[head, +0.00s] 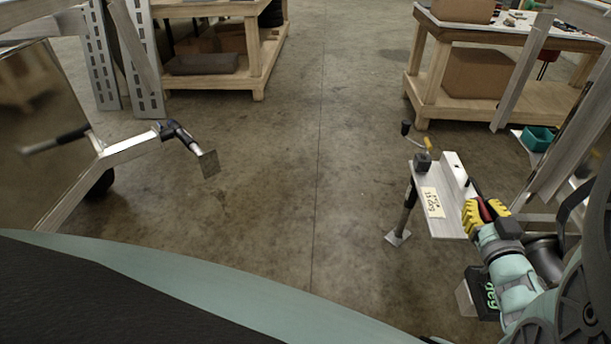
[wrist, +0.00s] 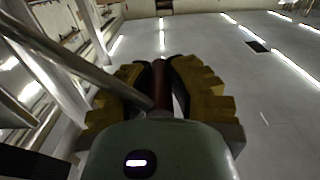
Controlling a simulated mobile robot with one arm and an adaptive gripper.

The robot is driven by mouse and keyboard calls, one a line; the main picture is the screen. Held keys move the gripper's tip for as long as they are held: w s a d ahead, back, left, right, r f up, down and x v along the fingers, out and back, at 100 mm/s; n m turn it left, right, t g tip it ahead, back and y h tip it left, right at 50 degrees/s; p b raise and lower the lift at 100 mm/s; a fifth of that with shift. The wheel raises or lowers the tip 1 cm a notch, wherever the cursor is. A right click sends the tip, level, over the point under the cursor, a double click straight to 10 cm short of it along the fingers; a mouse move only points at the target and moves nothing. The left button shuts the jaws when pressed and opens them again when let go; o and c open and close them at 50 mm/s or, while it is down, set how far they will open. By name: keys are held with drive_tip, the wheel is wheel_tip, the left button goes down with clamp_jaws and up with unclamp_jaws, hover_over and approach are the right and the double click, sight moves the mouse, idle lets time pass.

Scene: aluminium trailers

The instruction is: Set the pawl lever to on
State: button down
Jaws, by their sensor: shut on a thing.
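My gripper (head: 484,214) has yellow padded fingers and is at the right of the head view, beside the metal trailer tongue (head: 448,224). In the wrist view my gripper (wrist: 160,85) is closed around a dark red grip (wrist: 161,84) at the end of a bare metal rod (wrist: 75,57). The rod runs to the upper left. This looks like the pawl lever; a bit of red also shows between the fingers in the head view. The lever's pivot and its on/off marks cannot be made out.
A pale handwritten tag (head: 432,202) lies on the tongue. A jack leg (head: 404,212) and a crank (head: 414,139) stand at its left end. A second trailer (head: 110,158) is at the left. Workbenches (head: 258,60) stand behind. The floor between the trailers is clear.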

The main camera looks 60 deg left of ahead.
drive_tip(key=shift+r, duration=0.15)
drive_tip(key=p, duration=0.1)
drive_tip(key=r+m+p, duration=0.1)
drive_tip(key=p, duration=0.1)
drive_tip(key=shift+w+d, duration=0.2)
drive_tip(key=shift+w, duration=0.15)
drive_tip(key=w+d+r+m+p, duration=0.1)
drive_tip(key=w+d+m+p, duration=0.1)
drive_tip(key=w+d+m, duration=0.3)
drive_tip(key=shift+w+r+p, duration=0.15)
drive_tip(key=shift+w+p, duration=0.15)
drive_tip(key=shift+w, duration=0.3)
drive_tip(key=c, duration=0.9)
unclamp_jaws()
drive_tip(key=shift+o, duration=0.2)
